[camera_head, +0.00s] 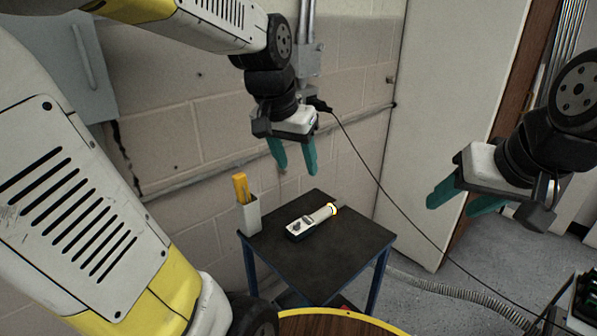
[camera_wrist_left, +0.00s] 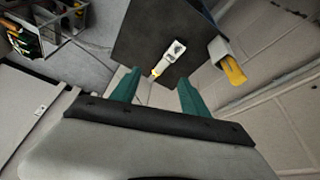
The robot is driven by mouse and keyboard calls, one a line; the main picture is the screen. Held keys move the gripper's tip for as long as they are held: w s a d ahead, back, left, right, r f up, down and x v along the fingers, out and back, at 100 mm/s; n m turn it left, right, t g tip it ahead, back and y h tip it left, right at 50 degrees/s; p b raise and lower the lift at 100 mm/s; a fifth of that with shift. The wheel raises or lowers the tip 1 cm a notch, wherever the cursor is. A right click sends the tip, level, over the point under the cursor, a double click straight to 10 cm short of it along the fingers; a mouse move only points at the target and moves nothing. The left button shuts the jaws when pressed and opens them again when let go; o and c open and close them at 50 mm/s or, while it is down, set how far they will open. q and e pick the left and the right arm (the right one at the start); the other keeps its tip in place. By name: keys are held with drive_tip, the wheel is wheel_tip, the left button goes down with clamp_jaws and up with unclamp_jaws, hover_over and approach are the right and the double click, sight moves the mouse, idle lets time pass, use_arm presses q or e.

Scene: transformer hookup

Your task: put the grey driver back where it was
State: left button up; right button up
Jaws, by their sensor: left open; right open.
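A pale grey-white handheld tool (camera_head: 308,222) with dark marks and a yellow ring at one end lies on the dark tabletop (camera_head: 345,245); I cannot tell whether it is the grey driver. It also shows in the left wrist view (camera_wrist_left: 170,58). A light grey upright holder (camera_head: 250,217) stands at the table's left corner with a yellow-handled thing (camera_head: 241,186) in it. My left gripper (camera_head: 297,170) is open and empty, above the table's back, pointing down. It also shows in the left wrist view (camera_wrist_left: 158,83). My right gripper (camera_head: 450,207) is open and empty, right of the table.
A block wall (camera_head: 170,140) stands behind the table. A black cable (camera_head: 370,170) runs from the wall down to the right. A corrugated hose (camera_head: 450,292) lies on the floor. A box of parts (camera_head: 583,300) is at the lower right. The tabletop's front is clear.

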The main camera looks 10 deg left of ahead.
use_arm(q)
drive_tip(key=s+r+n+t, duration=0.1)
drive_tip(key=s+n+t, duration=0.1)
drive_tip(key=s, duration=0.7)
drive_tip(key=shift+h, duration=0.4)
drive_tip(key=shift+d, duration=0.1)
